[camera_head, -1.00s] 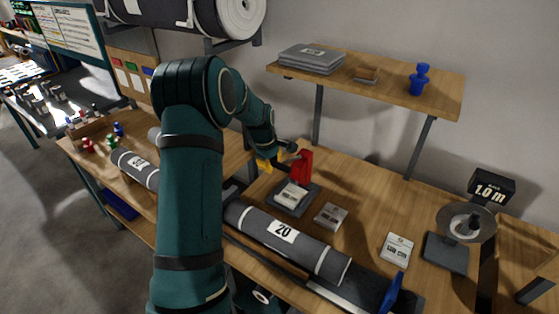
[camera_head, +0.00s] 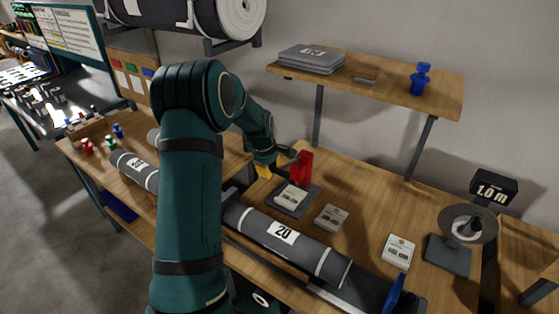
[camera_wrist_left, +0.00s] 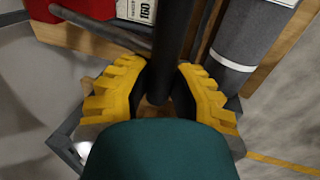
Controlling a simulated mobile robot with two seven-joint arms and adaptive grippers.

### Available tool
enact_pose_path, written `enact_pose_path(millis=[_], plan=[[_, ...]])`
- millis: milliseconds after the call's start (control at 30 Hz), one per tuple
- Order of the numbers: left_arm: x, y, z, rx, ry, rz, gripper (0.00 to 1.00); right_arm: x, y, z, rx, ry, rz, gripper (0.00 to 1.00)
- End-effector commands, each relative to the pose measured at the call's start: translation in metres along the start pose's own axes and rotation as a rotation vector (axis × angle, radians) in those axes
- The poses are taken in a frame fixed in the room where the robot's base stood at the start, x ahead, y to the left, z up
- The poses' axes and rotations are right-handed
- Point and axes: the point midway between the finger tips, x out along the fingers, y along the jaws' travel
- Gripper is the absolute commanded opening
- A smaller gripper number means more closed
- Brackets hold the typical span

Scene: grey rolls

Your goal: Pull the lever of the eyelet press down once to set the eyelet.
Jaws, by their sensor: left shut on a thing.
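The red eyelet press (camera_head: 302,168) stands on a dark base on the workbench, with a white card (camera_head: 291,197) on the base in front of it. My left gripper (camera_head: 270,168) is at the left side of the press. In the left wrist view its yellow fingers (camera_wrist_left: 160,95) are closed around the dark bar of the lever (camera_wrist_left: 174,40). The red press body (camera_wrist_left: 70,8) shows at the top left there. My own arm link hides the bar's lower end in that view. My right gripper is not in view.
A grey roll labelled 20 (camera_head: 289,240) lies along the bench in front of the press. More cards (camera_head: 331,218) lie to the right. A shelf (camera_head: 400,90) hangs above the back of the bench. A dark stand with a round disc (camera_head: 468,224) is at the right.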

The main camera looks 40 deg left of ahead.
Motion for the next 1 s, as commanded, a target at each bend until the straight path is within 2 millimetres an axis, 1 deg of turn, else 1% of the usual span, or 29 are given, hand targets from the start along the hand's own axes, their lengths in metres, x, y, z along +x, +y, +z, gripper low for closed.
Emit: enact_pose_path(millis=[433,833,1000], plan=[[0.015,-0.010,0.000,-0.002,-0.002,-0.007,0.07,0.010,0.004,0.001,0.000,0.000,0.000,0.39],[0.016,-0.011,0.000,-0.001,-0.001,-0.007,0.07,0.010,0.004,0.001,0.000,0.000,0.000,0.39],[0.021,-0.013,0.000,-0.001,-0.001,-0.007,0.07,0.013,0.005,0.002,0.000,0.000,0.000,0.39]])
